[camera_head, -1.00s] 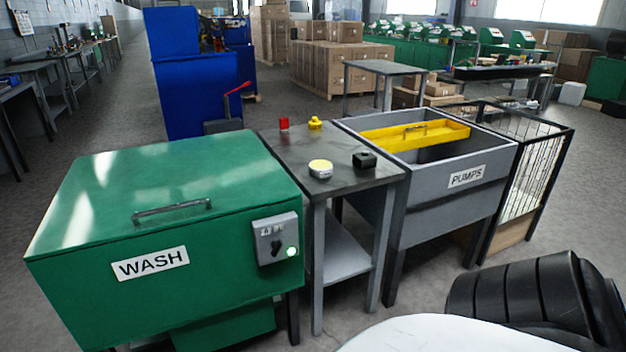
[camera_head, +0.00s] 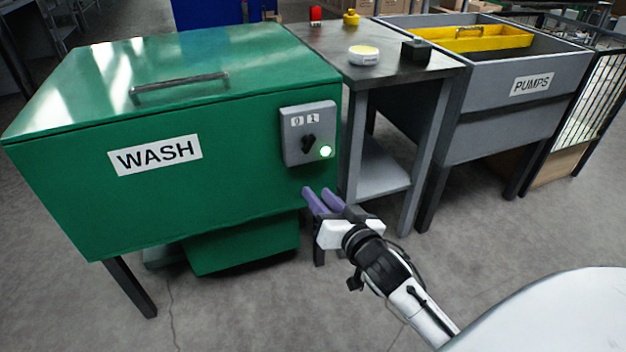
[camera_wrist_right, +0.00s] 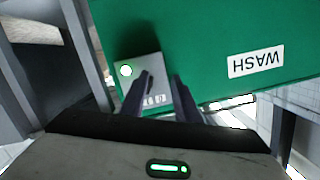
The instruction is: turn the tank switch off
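The tank switch is a grey box (camera_head: 296,150) on the front of the green WASH tank (camera_head: 240,190). Its black knob (camera_head: 308,144) is tilted, with its upper end leaning towards the 1 of the 0 and 1 labels. A green lamp (camera_head: 326,151) on the box is lit. My right gripper (camera_head: 319,190) is below the box and apart from it, with purple fingers pointing up. In the right wrist view, the fingers (camera_wrist_right: 163,77) are apart and empty, in front of the switch box (camera_wrist_right: 140,62). The near finger partly covers the box there. My left gripper is out of view.
The PUMPS bin (camera_head: 480,115) is further right. The floor in front is clear.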

